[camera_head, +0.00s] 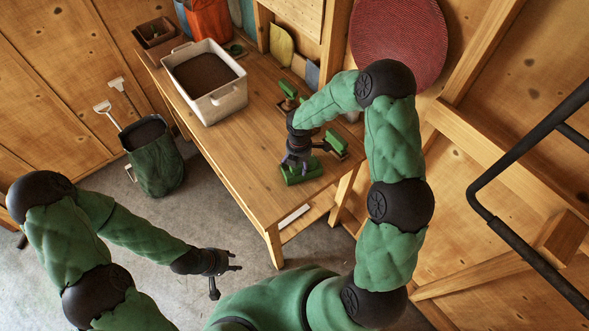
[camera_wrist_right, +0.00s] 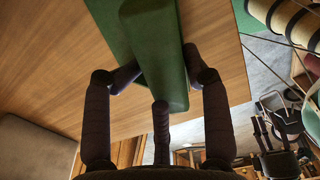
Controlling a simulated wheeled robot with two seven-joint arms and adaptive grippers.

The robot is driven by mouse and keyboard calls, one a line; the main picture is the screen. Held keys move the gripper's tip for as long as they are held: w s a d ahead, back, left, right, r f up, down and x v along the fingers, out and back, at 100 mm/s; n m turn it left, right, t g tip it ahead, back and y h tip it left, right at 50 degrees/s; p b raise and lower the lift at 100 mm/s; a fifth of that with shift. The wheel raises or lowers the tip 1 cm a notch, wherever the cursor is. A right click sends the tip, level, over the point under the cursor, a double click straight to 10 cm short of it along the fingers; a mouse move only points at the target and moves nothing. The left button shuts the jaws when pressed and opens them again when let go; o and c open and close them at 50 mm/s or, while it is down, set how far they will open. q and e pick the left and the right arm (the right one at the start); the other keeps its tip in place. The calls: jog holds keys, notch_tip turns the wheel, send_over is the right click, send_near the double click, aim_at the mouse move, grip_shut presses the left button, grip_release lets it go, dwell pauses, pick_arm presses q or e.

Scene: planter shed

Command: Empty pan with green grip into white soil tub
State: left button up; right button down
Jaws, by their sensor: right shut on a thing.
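The white soil tub (camera_head: 233,101) stands on the bench, filled with dark soil. My right gripper (camera_head: 297,162) is down at the bench's front right, shut on a green grip (camera_head: 304,175). In the right wrist view, the fingers (camera_wrist_right: 158,85) close around the long green grip (camera_wrist_right: 157,40). I cannot clearly make out the pan's bowl or what it holds. My left gripper (camera_head: 232,263) is open and empty, low over the floor in front of the bench.
Other green-handled tools (camera_head: 332,142) lie near the right gripper. Dark trays (camera_head: 158,35) and an orange container (camera_head: 208,18) stand behind the tub. A green sack of soil (camera_head: 154,165) is on the floor at left. The bench (camera_head: 225,140) is bare between tub and right gripper.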

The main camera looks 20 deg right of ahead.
jog(key=shift+r+p, duration=1.15)
jog(key=shift+r, duration=0.45)
